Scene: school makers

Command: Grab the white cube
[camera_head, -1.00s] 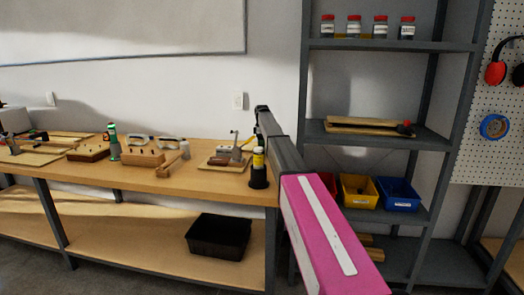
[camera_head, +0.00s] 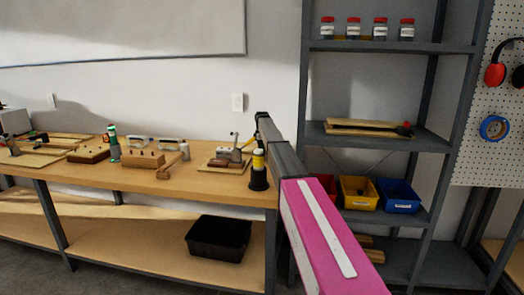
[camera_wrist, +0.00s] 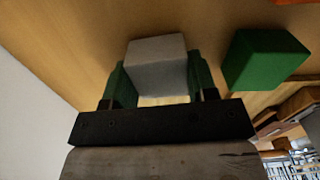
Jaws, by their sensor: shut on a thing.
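In the wrist view a white cube (camera_wrist: 157,52) sits between the two green-tipped fingers of my gripper (camera_wrist: 156,82), which is shut on it. A finger lies along each side of the cube. A wooden surface shows behind the cube; I cannot tell whether the cube touches it. A green block (camera_wrist: 264,60) is to the right of the cube, apart from the right finger. In the head view my arm reaches toward the right end of the workbench, and I cannot make out the cube or the fingers.
The workbench (camera_head: 215,186) holds wooden blocks, tools and a dark holder with a yellow-and-black item (camera_head: 258,172) close to my arm. A black bin (camera_head: 219,238) is on its lower shelf. A grey shelf rack (camera_head: 378,134) with jars and coloured bins stands right of my arm.

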